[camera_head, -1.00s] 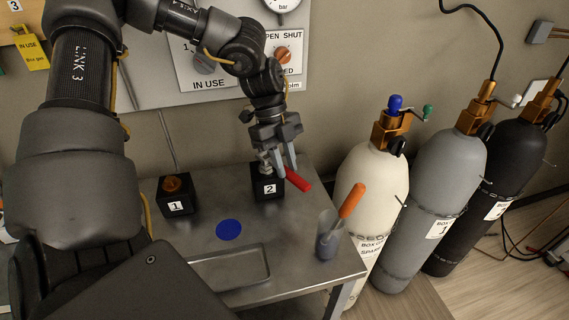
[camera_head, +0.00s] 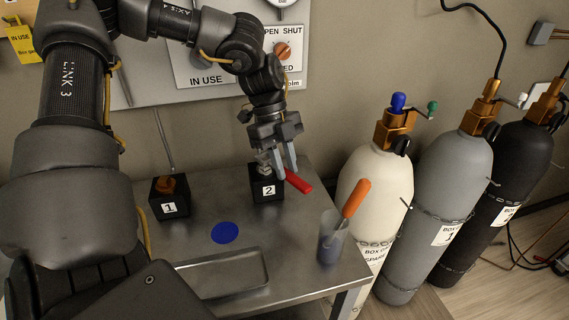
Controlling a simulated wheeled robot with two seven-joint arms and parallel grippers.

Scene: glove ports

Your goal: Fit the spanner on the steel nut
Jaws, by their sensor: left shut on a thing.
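My left gripper (camera_head: 284,170) is shut on the spanner, above the right side of the black block marked 2 (camera_head: 266,190). The spanner's red handle (camera_head: 299,181) sticks out to the right and toward the table's front. Its grey head (camera_head: 263,157) shows left of the fingers, at the top of block 2. The steel nut cannot be told apart from the head there, so I cannot tell whether the jaw is around the nut or only beside it. A brass-coloured nut (camera_head: 167,184) sits on the block marked 1 (camera_head: 170,204). My right gripper is not in view.
The steel table (camera_head: 300,240) carries a blue disc (camera_head: 225,232), a shallow tray (camera_head: 262,284) and a clear cup (camera_head: 329,250) with an orange-handled tool (camera_head: 356,198). Several gas cylinders stand to the right, the cream one (camera_head: 375,185) nearest. A valve panel (camera_head: 150,85) is behind.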

